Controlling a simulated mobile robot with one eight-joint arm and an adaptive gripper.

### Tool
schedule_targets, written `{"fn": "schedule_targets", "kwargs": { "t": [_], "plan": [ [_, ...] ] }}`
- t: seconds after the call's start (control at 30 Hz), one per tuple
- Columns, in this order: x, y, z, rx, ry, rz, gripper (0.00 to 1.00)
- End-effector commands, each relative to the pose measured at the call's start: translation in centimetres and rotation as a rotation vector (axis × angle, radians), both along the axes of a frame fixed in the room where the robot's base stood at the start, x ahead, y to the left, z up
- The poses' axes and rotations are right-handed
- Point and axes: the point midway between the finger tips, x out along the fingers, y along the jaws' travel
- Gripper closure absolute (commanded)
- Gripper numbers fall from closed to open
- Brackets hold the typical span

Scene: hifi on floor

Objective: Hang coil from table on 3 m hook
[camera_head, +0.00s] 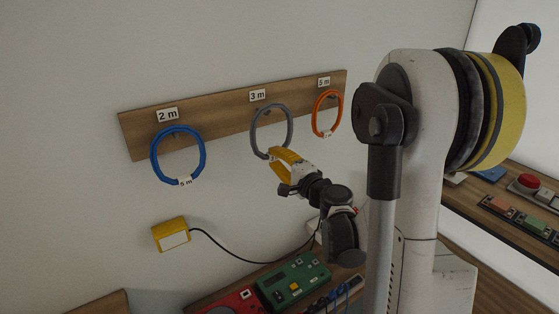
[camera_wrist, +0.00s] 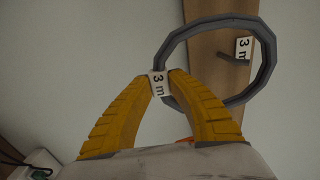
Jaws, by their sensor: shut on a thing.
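My gripper (camera_head: 273,156) is shut on the grey coil (camera_head: 292,125) at its lower edge, on the white tag reading "3 m" (camera_wrist: 159,84). The coil is raised in front of the wooden board, just below the 3 m sign (camera_head: 258,95). In the wrist view the grey coil (camera_wrist: 270,62) is a ring with the dark 3 m hook (camera_wrist: 234,60) showing inside its opening. I cannot tell whether the coil rests on the hook or is only around it in the picture. The yellow fingers also show in the wrist view (camera_wrist: 160,80).
A yellow box (camera_head: 171,235) with a black cable is on the wall. Red and green devices (camera_head: 292,282) stand below.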

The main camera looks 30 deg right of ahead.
Motion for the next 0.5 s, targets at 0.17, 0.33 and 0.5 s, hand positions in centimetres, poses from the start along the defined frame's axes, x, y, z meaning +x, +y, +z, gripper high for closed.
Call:
{"fn": "schedule_targets", "kwargs": {
  "t": [0.17, 0.33, 0.5],
  "plan": [
    [1.2, 0.1, 0.0, 0.000, 0.000, 0.000, 1.00],
    [2.3, 0.1, -0.1, 0.000, 0.000, 0.001, 1.00],
    [3.5, 0.1, -0.2, 0.000, 0.000, 0.000, 1.00]
  ]
}}
